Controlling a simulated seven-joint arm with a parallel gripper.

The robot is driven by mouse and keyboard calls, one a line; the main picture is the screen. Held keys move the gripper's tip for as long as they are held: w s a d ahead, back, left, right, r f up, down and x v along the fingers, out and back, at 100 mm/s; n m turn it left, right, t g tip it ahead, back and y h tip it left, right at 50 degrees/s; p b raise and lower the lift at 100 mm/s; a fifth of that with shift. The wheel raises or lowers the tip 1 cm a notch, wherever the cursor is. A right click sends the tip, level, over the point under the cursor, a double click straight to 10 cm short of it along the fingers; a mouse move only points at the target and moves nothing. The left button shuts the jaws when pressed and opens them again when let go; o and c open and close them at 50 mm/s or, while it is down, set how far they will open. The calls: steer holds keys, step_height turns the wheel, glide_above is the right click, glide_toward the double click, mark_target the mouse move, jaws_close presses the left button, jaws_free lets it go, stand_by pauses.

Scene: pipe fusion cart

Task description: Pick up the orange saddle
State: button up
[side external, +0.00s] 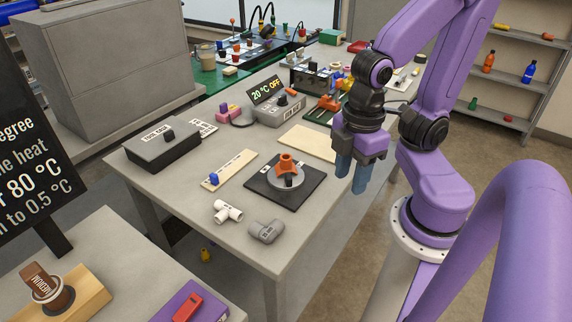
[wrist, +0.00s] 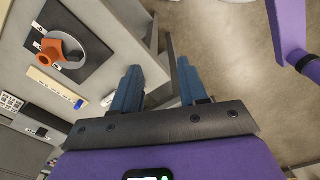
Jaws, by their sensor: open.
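The orange saddle (side external: 286,163) sits upright on a round grey plate (side external: 273,182) on a black square mat (side external: 262,190) on the table. In the wrist view the saddle (wrist: 52,50) is at the upper left, on the grey plate (wrist: 92,48). My gripper (side external: 352,180) hangs to the right of the mat, near the table's right edge, with blue fingers pointing down. In the wrist view my gripper (wrist: 158,85) is open, with nothing between its fingers; table edge and floor show below it.
A grey elbow (side external: 266,231) and a white tee (side external: 227,211) lie in front of the mat. A beige strip with a blue piece (side external: 230,168) lies to its left, and a beige board (side external: 309,142) behind. A dark toolbox (side external: 162,150) and a display unit (side external: 280,108) stand farther back.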

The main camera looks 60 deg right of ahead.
steer(key=o, duration=0.8)
steer(key=n+t+h, duration=0.9)
steer(key=n+h, duration=0.1)
steer(key=n, duration=0.4)
glide_toward(287, 163)
steer(key=x, duration=0.5)
steer(key=shift+s+f, duration=0.15)
steer(key=shift+s, duration=0.05)
steer(key=shift+x, duration=3.25)
